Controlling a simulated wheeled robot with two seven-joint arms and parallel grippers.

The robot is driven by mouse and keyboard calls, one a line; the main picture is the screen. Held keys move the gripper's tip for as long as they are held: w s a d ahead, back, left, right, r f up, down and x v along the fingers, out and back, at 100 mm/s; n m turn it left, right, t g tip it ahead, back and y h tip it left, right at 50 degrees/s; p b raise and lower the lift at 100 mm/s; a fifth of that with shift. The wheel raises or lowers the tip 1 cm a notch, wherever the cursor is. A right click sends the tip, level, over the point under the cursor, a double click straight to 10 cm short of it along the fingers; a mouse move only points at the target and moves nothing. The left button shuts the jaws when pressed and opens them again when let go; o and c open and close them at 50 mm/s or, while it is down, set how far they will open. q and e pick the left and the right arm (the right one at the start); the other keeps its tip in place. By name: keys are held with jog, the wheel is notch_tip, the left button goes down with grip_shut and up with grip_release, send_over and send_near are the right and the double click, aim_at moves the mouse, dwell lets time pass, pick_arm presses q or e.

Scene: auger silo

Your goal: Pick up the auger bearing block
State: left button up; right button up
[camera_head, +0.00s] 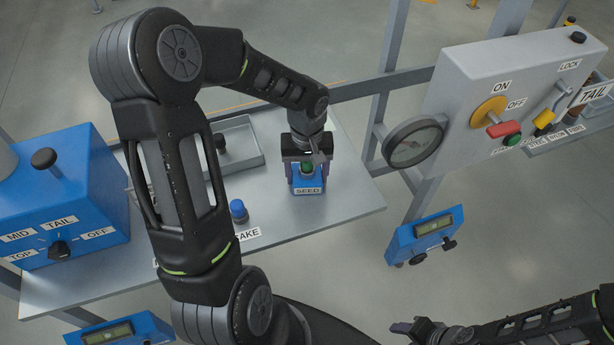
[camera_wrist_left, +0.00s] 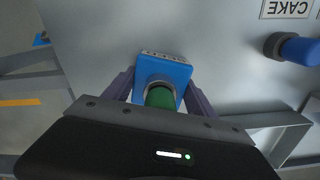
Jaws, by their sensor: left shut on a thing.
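A small blue block (camera_head: 307,185) with a green round top and a SEED label is at the right part of the grey table. My left gripper (camera_head: 306,172) is over it, with its fingers shut on the block's two sides. The left wrist view shows the same blue block (camera_wrist_left: 163,72) and green top between the fingers. I cannot tell whether the block touches the table. No label in view names a bearing block. My right gripper (camera_head: 405,328) is low at the right, away from the table; its opening is unclear.
A blue-capped post (camera_head: 238,210) stands by a CAKE label on the table (camera_head: 340,205). A grey tray (camera_head: 259,158) is behind, partly hidden by my left arm. A blue selector box (camera_head: 75,200) stands left. A grey control panel (camera_head: 510,90) with a gauge is right.

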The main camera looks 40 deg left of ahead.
pick_arm(q)
jog(key=c, duration=0.6)
jog(key=shift+c, duration=0.2)
notch_tip(320, 180, up, 10)
jog(key=shift+r, duration=0.1)
dwell(0.6)
